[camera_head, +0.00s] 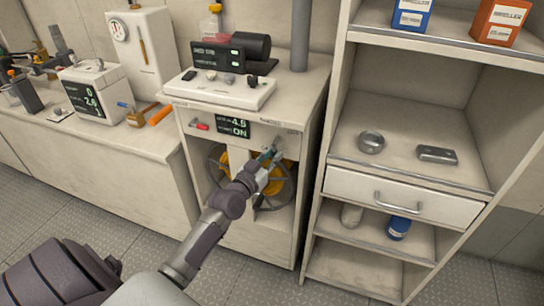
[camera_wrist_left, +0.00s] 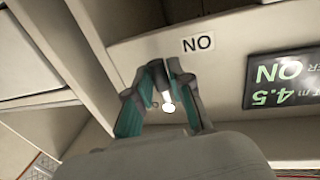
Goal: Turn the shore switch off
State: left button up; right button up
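The shore switch is a small lever with a white tip (camera_wrist_left: 168,106) on the cabinet front, in the left wrist view. That view is upside down, so the ON label (camera_wrist_left: 198,43) beside it reads inverted. My left gripper (camera_wrist_left: 165,68) has its fingertips close together around the lever, against the panel. In the head view my left gripper (camera_head: 272,153) is at the cabinet front and hides the switch. The panel display (camera_head: 234,127) reads 4.5 and ON; it also shows in the wrist view (camera_wrist_left: 285,82). My right gripper is not in view.
A white console (camera_head: 220,92) stands on the cabinet top (camera_head: 295,85). A handwheel (camera_head: 285,190) is in the opening below my gripper. Open shelves with a drawer (camera_head: 400,195) stand close on the right. A counter (camera_head: 110,140) with instruments is on the left.

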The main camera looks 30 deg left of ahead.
pick_arm(q)
grip_shut()
